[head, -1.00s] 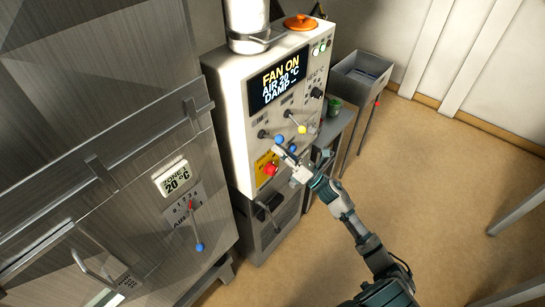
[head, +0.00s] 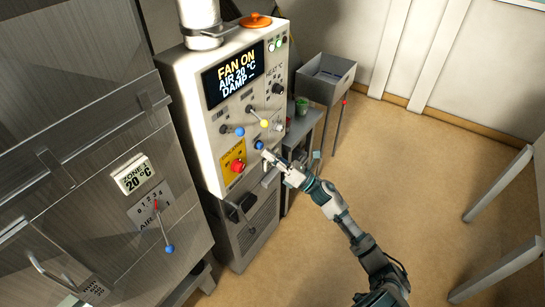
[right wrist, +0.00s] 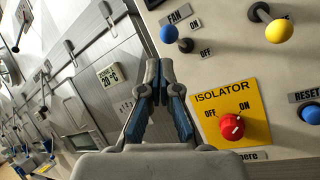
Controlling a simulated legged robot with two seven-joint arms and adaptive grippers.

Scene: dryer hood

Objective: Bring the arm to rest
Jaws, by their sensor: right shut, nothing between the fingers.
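My right arm enters the head view from the lower right. Its gripper (head: 267,156) is shut and empty, in front of the lower right of the white control panel (head: 205,135). In the right wrist view the fingertips (right wrist: 158,80) meet with nothing between them. The fan lever's blue knob (right wrist: 168,33) is just beyond them in that view, and the red isolator knob (right wrist: 231,127) on its yellow plate is to their right. I cannot tell whether the gripper touches the panel. My left gripper is not in view.
The panel display (head: 233,73) reads FAN ON, AIR 20 °C. A yellow-knobbed lever (head: 264,124) and a blue reset knob (head: 259,145) stick out nearby. The steel cabinet (head: 90,190) is left, a grey bin (head: 325,78) behind.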

